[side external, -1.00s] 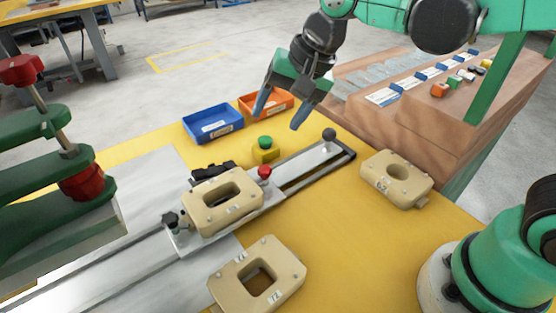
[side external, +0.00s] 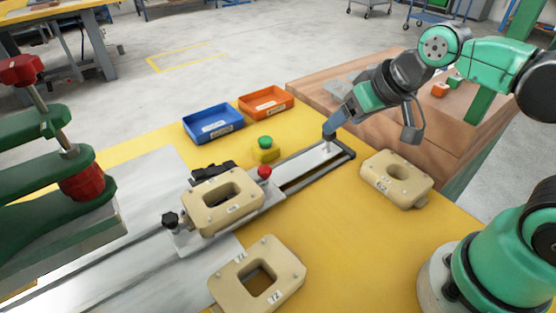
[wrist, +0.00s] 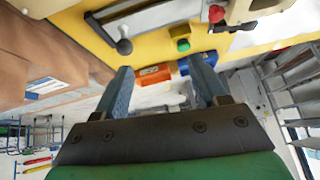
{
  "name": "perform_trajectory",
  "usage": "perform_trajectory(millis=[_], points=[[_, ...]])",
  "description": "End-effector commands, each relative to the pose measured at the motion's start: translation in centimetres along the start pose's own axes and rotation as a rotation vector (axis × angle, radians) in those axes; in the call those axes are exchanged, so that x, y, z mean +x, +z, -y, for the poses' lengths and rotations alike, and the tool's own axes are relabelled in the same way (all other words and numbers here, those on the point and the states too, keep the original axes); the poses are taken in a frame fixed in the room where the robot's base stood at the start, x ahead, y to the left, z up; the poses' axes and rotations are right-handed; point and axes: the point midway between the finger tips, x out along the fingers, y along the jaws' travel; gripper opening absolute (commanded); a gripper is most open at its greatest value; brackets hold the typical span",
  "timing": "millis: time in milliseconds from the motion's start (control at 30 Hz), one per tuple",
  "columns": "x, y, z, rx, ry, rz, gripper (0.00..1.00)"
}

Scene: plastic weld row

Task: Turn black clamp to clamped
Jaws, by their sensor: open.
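A black knob clamp (side external: 171,219) is at the left end of the metal fixture plate, beside the beige block (side external: 203,213) on it. A red knob clamp (side external: 264,172) is at the plate's right end; it also shows in the wrist view (wrist: 216,13). My gripper (side external: 370,137) is open and empty at the far right end of the rail, away from the black clamp. In the side view one finger covers the rail's ball knob, which shows in the wrist view (wrist: 124,46) just beyond a fingertip. The wrist view does not show the black clamp.
A green button (side external: 265,142) stands behind the rail (side external: 300,168), near blue (side external: 213,122) and orange (side external: 266,102) bins. Loose beige blocks lie to the right (side external: 397,179) and front (side external: 258,275). A green press (side external: 60,170) stands at left. Yellow table is clear front right.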

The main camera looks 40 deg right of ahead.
Motion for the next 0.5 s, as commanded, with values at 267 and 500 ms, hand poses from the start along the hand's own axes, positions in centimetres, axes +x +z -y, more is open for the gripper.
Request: perform_trajectory(millis=[267, 500], points=[[0.1, -0.7, 1.0, -0.054, -0.023, 0.017, 0.65], [2.0, -3.8, 8.2, -0.426, -0.18, 0.112, 0.65]])
